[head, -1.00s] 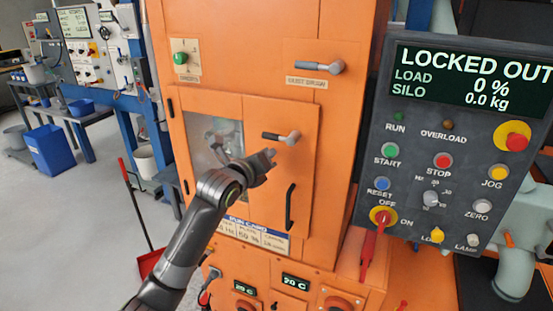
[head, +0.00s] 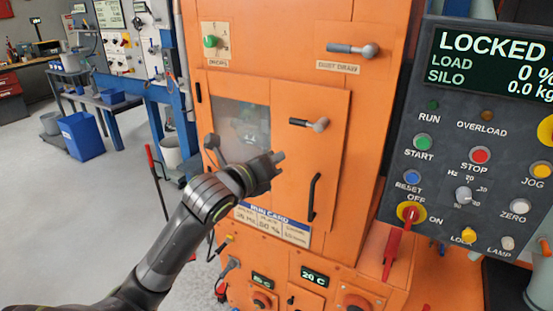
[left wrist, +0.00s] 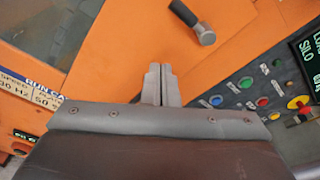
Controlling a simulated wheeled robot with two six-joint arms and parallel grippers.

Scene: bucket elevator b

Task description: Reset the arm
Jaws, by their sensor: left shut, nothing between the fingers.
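My left gripper (head: 277,160) is shut and empty in front of the orange machine's door (head: 336,168). It is below and left of the door's grey latch handle (head: 310,124) and left of the black pull handle (head: 314,197). The left wrist view shows its two fingers (left wrist: 161,70) pressed together, with the latch handle (left wrist: 193,22) ahead and to the right, apart from them. My left arm reaches in from the lower left of the head view. My right gripper is not in view.
A dark control panel (head: 443,140) reading LOCKED stands at the right, with several buttons and a red-yellow switch (head: 408,214). A red tag hangs below the switch. A blue bin (head: 82,136) and bench are at the far left.

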